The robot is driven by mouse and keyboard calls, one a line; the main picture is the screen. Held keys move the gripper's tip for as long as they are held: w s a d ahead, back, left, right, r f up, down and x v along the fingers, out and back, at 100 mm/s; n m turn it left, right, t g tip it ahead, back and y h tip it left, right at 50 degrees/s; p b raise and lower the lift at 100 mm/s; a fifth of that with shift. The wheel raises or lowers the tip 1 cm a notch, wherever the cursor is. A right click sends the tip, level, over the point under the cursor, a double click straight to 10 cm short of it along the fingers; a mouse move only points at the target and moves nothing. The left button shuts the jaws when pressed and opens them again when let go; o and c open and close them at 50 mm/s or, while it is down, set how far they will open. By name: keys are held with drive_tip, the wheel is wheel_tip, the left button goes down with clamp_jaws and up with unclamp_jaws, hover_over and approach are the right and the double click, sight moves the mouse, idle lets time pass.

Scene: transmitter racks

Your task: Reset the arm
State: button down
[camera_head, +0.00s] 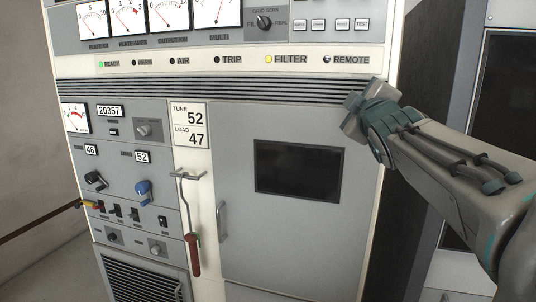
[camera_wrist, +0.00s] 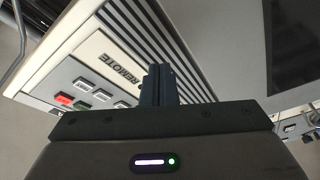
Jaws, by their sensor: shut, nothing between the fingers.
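My arm (camera_head: 455,175) reaches in from the right in the head view. Its wrist end is in front of the right side of the rack, just below the REMOTE label (camera_head: 351,60). My gripper shows in the wrist view (camera_wrist: 158,85), with its dark fingers together and nothing between them. The fingers point toward the rack's louvred strip (camera_wrist: 165,35); I cannot tell the exact gap. In the head view the fingers are mostly hidden by the wrist.
The grey transmitter rack (camera_head: 225,130) fills the middle, with a dark window (camera_head: 297,171), a door handle (camera_head: 222,222) and a red-handled hook (camera_head: 193,255). A blue knob (camera_head: 143,189) is at left. A second cabinet (camera_head: 505,90) stands at right.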

drive_tip(key=s+f+m+g+h, duration=0.1)
drive_tip(key=s+f+m+g, duration=0.35)
drive_tip(key=f, duration=0.75)
drive_tip(key=s+f+m+g, duration=0.3)
drive_tip(key=s+f+g, duration=0.25)
drive_tip(key=f, duration=0.75)
drive_tip(key=s+a+f+m+g, duration=0.2)
drive_tip(key=s+f+g, duration=0.1)
drive_tip(key=s+f, duration=0.4)
drive_tip(key=s+a+f+m+g+y, duration=0.1)
drive_tip(key=s+a+f+m+g, duration=0.1)
drive_tip(key=s+f, duration=0.5)
drive_tip(key=shift+s+m+g+y, duration=0.35)
drive_tip(key=shift+s+g, duration=0.35)
drive_tip(key=shift+s, duration=0.55)
